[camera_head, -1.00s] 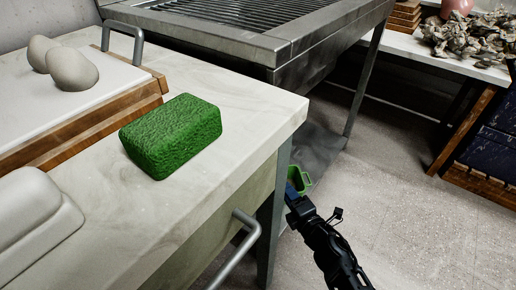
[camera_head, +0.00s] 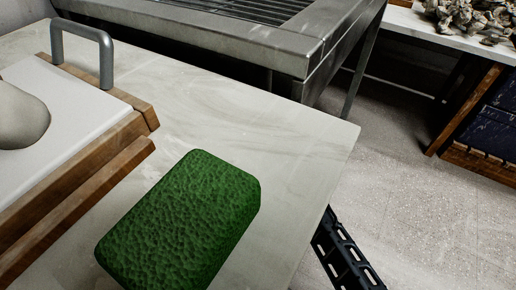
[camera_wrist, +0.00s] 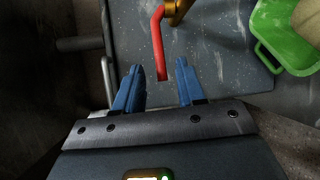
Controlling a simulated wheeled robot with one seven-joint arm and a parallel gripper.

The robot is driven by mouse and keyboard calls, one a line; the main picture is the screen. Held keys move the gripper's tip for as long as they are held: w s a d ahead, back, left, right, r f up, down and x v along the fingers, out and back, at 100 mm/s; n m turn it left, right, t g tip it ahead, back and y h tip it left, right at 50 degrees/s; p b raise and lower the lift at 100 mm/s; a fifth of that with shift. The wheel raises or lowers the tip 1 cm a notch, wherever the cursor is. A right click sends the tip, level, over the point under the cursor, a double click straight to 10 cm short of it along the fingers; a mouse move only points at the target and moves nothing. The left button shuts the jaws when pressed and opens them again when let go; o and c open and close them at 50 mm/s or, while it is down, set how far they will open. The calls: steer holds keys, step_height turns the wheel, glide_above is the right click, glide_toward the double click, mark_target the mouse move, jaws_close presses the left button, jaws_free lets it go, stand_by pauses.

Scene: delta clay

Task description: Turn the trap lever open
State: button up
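The trap lever (camera_wrist: 158,45) is a red bent bar in the wrist view, joined at its top to a brass-coloured fitting (camera_wrist: 177,10). Its long part points down the picture toward my gripper (camera_wrist: 157,86). My gripper's two blue fingers are apart, one on each side of the lever's lower end, with nothing clasped between them. I cannot tell whether the fingers reach the lever in depth. In the head view the lever and my gripper are hidden behind the counter; only part of my black arm shows at its edge.
A metal bar (camera_wrist: 107,80) is left of my fingers. A green sponge-like block (camera_head: 185,222) lies on the pale counter (camera_head: 285,135).

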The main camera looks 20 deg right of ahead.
steer(key=w, duration=0.2)
steer(key=w+b, duration=0.1)
steer(key=w, duration=0.1)
steer(key=w+f+b, duration=0.1)
steer(key=w, duration=0.1)
steer(key=shift+a, duration=0.35)
jaws_close()
